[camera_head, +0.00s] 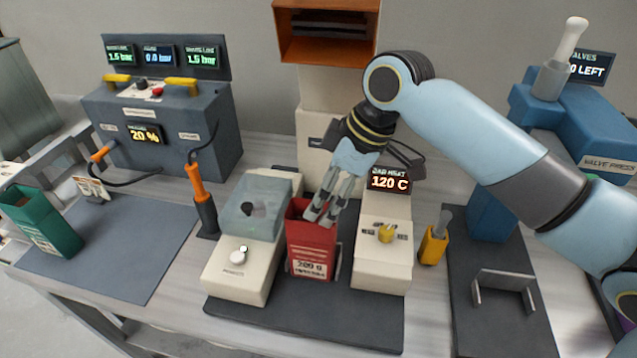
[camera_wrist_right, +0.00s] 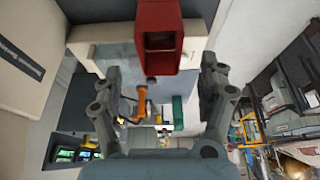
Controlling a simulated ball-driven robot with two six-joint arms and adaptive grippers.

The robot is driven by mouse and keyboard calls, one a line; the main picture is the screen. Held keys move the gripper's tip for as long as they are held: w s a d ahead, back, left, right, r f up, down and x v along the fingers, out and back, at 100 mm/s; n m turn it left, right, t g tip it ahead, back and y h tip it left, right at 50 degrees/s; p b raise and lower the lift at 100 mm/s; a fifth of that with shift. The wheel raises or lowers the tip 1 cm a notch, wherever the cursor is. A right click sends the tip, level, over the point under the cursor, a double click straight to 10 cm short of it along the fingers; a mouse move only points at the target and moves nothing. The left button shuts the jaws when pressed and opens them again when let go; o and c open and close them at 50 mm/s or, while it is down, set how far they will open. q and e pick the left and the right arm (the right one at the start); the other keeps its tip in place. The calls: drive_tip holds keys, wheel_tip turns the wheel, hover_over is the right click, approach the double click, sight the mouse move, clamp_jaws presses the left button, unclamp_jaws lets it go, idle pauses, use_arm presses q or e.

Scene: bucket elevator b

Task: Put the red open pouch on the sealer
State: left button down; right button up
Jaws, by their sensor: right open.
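The red open pouch (camera_head: 311,252) stands upright, with its label facing front, between two beige housings of the sealer. The left housing (camera_head: 235,278) has a grey see-through cover and a knob. The right housing (camera_head: 381,268) bears a display reading 120 C. My right gripper (camera_head: 320,217) is at the pouch's top right, its fingers pointing down and overlapping the rim in the picture. In the right wrist view the red pouch (camera_wrist_right: 158,40) shows at the top, between the spread fingers of the right gripper (camera_wrist_right: 162,75). Contact cannot be told. My left gripper is out of view.
An orange-handled tool (camera_head: 197,185) stands in a holder left of the sealer. A yellow holder (camera_head: 434,246) is at its right. A dark console (camera_head: 165,125) and a blue machine (camera_head: 575,125) flank the bench.

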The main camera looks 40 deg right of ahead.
drive_tip(key=v, duration=0.4)
drive_tip(key=shift+s+d+r, duration=0.1)
drive_tip(key=shift+r, duration=0.2)
idle(0.3)
